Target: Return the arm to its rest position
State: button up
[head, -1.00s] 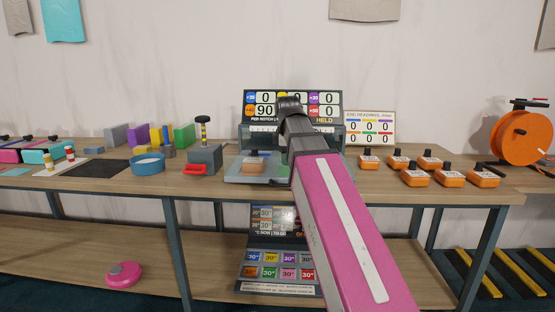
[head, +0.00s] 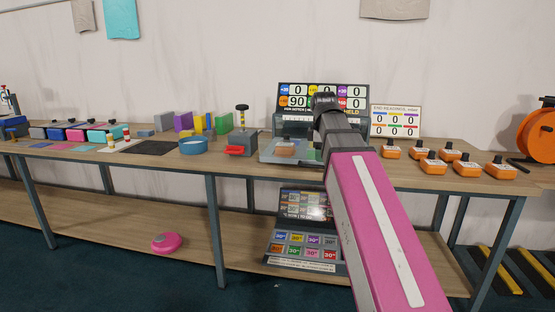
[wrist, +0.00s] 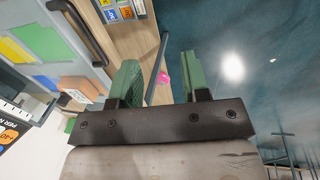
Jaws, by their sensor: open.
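My pink arm (head: 380,235) reaches from the bottom of the head view to the testing station (head: 350,95) on the bench, with its dark wrist joint (head: 327,103) in front of the score panel. My gripper's fingers are hidden in the head view. In the wrist view my gripper (wrist: 160,80) has two green fingers wide apart, with nothing between them. The station also shows at the left of the wrist view. An orange-topped block (head: 285,149) sits on the station's tray, left of my arm and apart from it.
Several orange blocks (head: 465,168) stand on the bench right of my arm. A coloured panel (head: 300,245) and pink disc (head: 167,242) lie on the lower shelf. Floor in front is clear.

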notch_tip(320, 180, down, 24)
jog(key=s+d+m+g, duration=0.1)
jog(key=d+m, duration=0.1)
jog(key=m, duration=0.6)
jog(key=s+d+f+m, duration=0.1)
jog(key=s+f+m, duration=0.2)
jog(key=f, duration=0.6)
jog(key=s+d+f+m+g, duration=0.1)
jog(key=s+f+m, duration=0.3)
jog(key=f, duration=0.6)
jog(key=shift+s+f+m, duration=0.3)
jog(key=shift+s, duration=0.8)
